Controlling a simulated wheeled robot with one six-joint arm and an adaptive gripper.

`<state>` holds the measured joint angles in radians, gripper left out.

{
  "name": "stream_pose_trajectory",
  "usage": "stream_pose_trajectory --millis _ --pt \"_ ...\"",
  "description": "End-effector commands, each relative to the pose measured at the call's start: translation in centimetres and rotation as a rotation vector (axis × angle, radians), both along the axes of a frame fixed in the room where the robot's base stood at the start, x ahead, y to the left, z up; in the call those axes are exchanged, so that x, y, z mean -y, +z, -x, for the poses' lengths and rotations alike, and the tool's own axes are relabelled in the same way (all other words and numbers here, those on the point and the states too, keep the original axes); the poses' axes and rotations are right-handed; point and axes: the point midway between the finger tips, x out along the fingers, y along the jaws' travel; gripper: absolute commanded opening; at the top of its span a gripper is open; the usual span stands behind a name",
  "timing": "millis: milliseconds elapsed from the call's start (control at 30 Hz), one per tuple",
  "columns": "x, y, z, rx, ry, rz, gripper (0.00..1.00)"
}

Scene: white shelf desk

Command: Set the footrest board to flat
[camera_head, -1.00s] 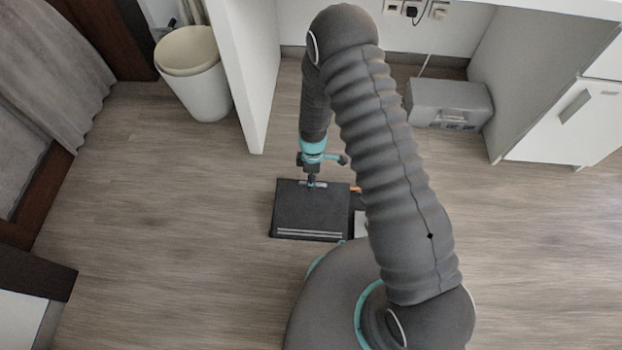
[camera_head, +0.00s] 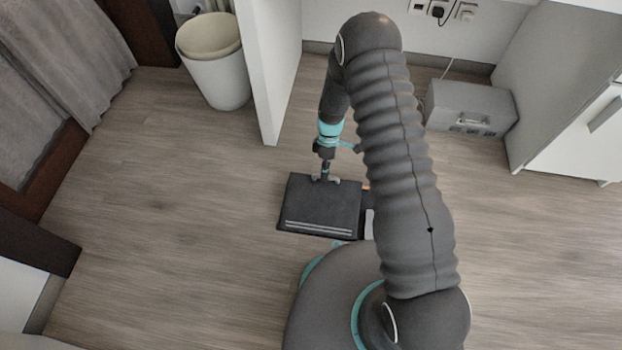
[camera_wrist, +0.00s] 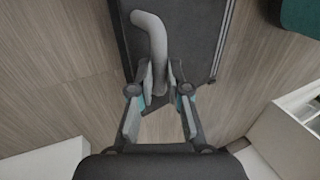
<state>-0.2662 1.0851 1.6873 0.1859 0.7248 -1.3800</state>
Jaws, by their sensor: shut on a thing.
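The footrest board (camera_head: 322,208) is a dark grey panel with two light stripes along its near edge. It is on the floor in front of my base in the head view; its exact tilt is hard to tell. The board also shows at the top of the wrist view (camera_wrist: 190,35). A grey curved bar (camera_wrist: 151,38) stands out at its far edge. My gripper (camera_wrist: 159,82) is shut on the lower end of this bar. In the head view my gripper (camera_head: 325,175) is at the far edge, partly small and dark. My arm hides the board's right surroundings.
A white bin (camera_head: 222,80) stands at the back left beside a white desk panel (camera_head: 265,80). A grey box with a handle (camera_head: 470,108) is under the desk. A small orange part (camera_head: 366,187) shows right of the board. Floor to the left is clear.

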Motion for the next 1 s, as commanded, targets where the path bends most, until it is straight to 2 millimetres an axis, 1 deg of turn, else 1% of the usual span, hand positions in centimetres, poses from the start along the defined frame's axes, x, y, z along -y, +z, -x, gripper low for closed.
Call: stream_pose_trajectory --millis 33,100,300,433,767,800,867,900,1000 --pt "0.5 -1.3 -0.5 -0.014 -0.014 -0.003 0.00" --pt "0.9 -2.0 -0.9 -0.023 -0.019 -0.004 0.00" --pt "1.0 -3.8 -1.9 -0.021 -0.020 -0.005 0.00" --pt "1.1 -4.3 -2.3 -0.017 -0.021 -0.005 0.00" --pt "1.1 -4.4 -2.6 -0.010 -0.020 -0.005 0.00" --pt "1.2 -4.4 -2.6 -0.010 -0.020 -0.005 0.23" --pt "1.2 -4.4 -2.6 -0.011 -0.020 -0.005 0.39" --pt "1.1 -4.4 -2.5 -0.012 -0.019 -0.004 0.41" --pt "1.0 -4.3 -2.4 -0.015 -0.018 -0.004 0.41"
